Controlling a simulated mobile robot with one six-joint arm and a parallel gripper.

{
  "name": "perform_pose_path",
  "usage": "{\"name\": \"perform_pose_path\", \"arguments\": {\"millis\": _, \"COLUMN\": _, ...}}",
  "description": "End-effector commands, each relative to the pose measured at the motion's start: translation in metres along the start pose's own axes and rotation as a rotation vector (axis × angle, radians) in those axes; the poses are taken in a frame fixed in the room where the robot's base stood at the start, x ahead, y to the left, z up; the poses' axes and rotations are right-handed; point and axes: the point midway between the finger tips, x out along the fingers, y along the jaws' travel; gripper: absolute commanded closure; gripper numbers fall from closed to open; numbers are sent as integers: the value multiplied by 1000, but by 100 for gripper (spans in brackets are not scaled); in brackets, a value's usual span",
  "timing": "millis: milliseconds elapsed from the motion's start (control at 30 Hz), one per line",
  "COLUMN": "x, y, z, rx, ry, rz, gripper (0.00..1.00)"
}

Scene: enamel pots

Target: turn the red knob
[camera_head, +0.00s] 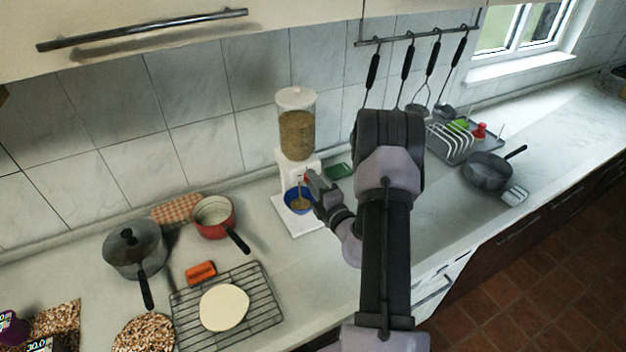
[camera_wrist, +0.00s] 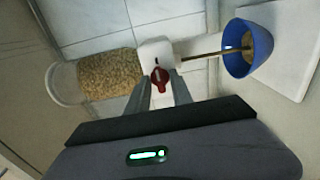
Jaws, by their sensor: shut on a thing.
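The red knob (camera_wrist: 160,78) is on the white dispenser (camera_wrist: 154,52), and my gripper (camera_wrist: 160,88) is shut on it in the wrist view. In the head view only a bit of red shows at my gripper (camera_head: 312,181). The dispenser (camera_head: 296,158) stands upright against the tiled wall, with a clear container of brown grain (camera_head: 296,135) on top. A blue bowl (camera_head: 297,207) sits under the spout, partly hidden by my gripper. In the wrist view the blue bowl (camera_wrist: 238,62) holds something brown, and a thin brown stream or rod runs from the spout to it.
A red pan (camera_head: 213,220), a grey lidded pot (camera_head: 135,250) and a wire rack (camera_head: 265,300) with a pale flat round stand at the left. A dish rack (camera_head: 450,145) and a dark pan (camera_head: 485,172) are at the right. Utensils hang from a wall rail (camera_head: 415,36).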

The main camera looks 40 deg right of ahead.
Motion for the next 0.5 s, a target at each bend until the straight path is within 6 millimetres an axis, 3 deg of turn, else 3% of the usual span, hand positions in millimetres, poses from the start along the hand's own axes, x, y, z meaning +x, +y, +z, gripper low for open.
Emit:
{"name": "perform_pose_path", "arguments": {"millis": 367, "x": 0, "y": 0, "z": 0, "rx": 5, "ry": -1, "rz": -1, "gripper": 100}}
{"name": "perform_pose_path", "arguments": {"millis": 400, "x": 0, "y": 0, "z": 0, "rx": 5, "ry": 0, "rz": -1, "gripper": 69}}
{"name": "perform_pose_path", "arguments": {"millis": 500, "x": 0, "y": 0, "z": 0, "rx": 5, "ry": 0, "rz": -1, "gripper": 68}}
